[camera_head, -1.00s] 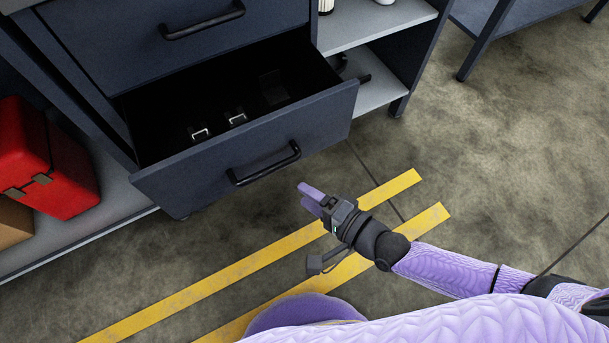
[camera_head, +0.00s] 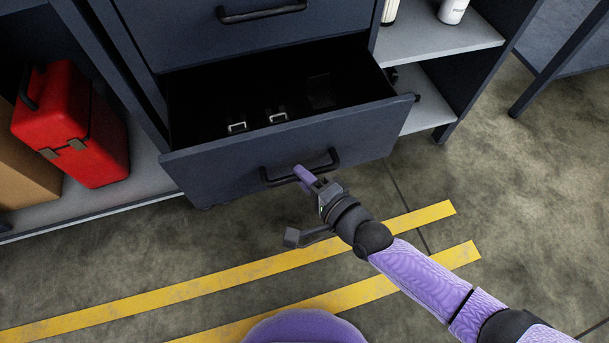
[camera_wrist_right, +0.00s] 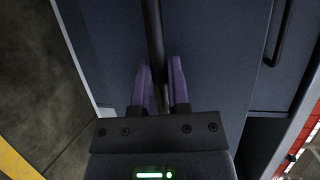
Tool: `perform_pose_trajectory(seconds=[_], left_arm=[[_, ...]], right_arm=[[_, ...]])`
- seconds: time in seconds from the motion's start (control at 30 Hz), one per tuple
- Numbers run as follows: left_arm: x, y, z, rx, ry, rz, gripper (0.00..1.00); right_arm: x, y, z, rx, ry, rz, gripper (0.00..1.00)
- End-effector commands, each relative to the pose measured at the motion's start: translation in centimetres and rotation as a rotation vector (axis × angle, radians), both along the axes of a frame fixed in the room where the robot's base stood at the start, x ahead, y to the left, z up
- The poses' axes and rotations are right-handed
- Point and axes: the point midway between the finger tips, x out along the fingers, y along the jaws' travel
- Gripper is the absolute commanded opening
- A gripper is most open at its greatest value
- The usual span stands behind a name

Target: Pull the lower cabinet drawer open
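The lower cabinet drawer (camera_head: 285,140) is dark blue and stands pulled out, its dark inside showing with two small metal clasps near the front. Its black bar handle (camera_head: 333,160) is on the front panel. My right gripper (camera_head: 303,174) is at this handle, its purple fingertips overlapping the bar in the head view. A firm grip does not show. My left gripper is not in view.
The closed upper drawer (camera_head: 240,40) with its own handle is above. A red toolbox (camera_head: 85,125) and a cardboard box (camera_head: 25,170) are on the left shelf. Grey shelves (camera_head: 440,38) with a white container are at right. The floor in front, with yellow stripes (camera_head: 240,275), is clear.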

Motion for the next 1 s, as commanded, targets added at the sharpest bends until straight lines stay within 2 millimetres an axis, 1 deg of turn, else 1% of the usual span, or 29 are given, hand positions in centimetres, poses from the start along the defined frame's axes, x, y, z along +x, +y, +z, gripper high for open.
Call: perform_pose_trajectory(seconds=[0.2, 0.4, 1.0], left_arm=[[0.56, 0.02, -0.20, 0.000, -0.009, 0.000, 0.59], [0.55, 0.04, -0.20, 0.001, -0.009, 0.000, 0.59], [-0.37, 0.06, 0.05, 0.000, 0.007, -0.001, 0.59]], right_arm=[[-0.12, -0.05, -0.28, -0.004, 0.007, 0.000, 0.00], [-0.16, -0.07, -0.37, -0.006, 0.009, 0.001, 0.00], [-0.25, -0.12, -0.59, -0.009, 0.014, 0.002, 0.00]])
